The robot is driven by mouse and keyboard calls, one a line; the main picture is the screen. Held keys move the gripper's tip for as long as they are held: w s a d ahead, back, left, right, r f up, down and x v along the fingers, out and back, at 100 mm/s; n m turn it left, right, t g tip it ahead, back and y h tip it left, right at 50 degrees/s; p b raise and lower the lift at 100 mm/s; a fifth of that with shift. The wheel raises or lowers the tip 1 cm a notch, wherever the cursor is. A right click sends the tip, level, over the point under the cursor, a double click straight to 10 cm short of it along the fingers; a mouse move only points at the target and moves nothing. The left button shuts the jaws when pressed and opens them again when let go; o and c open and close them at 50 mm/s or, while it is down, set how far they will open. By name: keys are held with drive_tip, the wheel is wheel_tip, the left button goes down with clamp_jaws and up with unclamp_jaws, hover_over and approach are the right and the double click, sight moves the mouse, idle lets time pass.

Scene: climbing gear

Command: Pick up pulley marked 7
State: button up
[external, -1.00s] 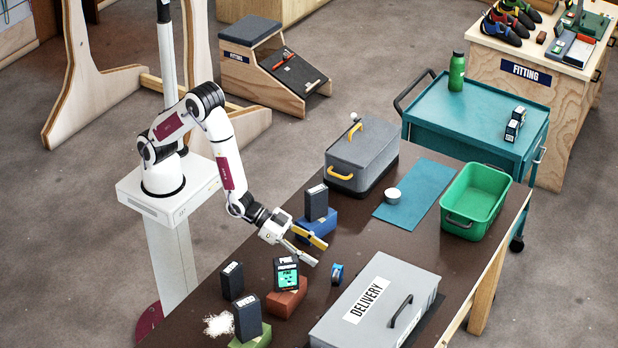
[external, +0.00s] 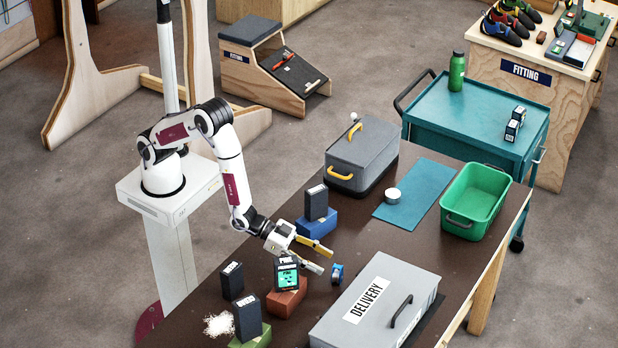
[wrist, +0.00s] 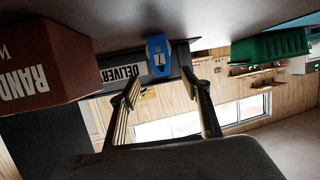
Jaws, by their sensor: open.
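The pulley (external: 337,274) is small and blue and stands on the dark table, just beyond my gripper's fingertips. It also shows in the wrist view as a blue body (wrist: 158,56) with a pale mark that looks like a 7, seen ahead between my two fingers. My gripper (external: 326,260) is open and empty, held low over the table with its yellow-padded fingers pointing toward the pulley. The fingers also show in the wrist view (wrist: 160,90), spread apart and not touching the pulley.
A grey DELIVERY box (external: 375,306) stands close behind the pulley. A blue block (external: 317,226) with a black box lies behind. A green bin (external: 475,202) stands far right.

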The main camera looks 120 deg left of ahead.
sight(338, 269)
drive_tip(key=shift+w+a+f, duration=0.15)
drive_tip(key=shift+w+f, duration=0.1)
drive_tip(key=shift+w, duration=0.35)
drive_tip(key=shift+w, duration=0.1)
drive_tip(key=shift+w+a+f, duration=0.25)
drive_tip(key=shift+w+f, duration=0.15)
drive_tip(key=shift+w, duration=0.15)
drive_tip(key=shift+w+a+f, duration=0.25)
drive_tip(key=shift+w+f, duration=0.15)
drive_tip(key=shift+w, duration=0.15)
drive_tip(key=shift+x, duration=1.15)
drive_tip(key=c, duration=1.2)
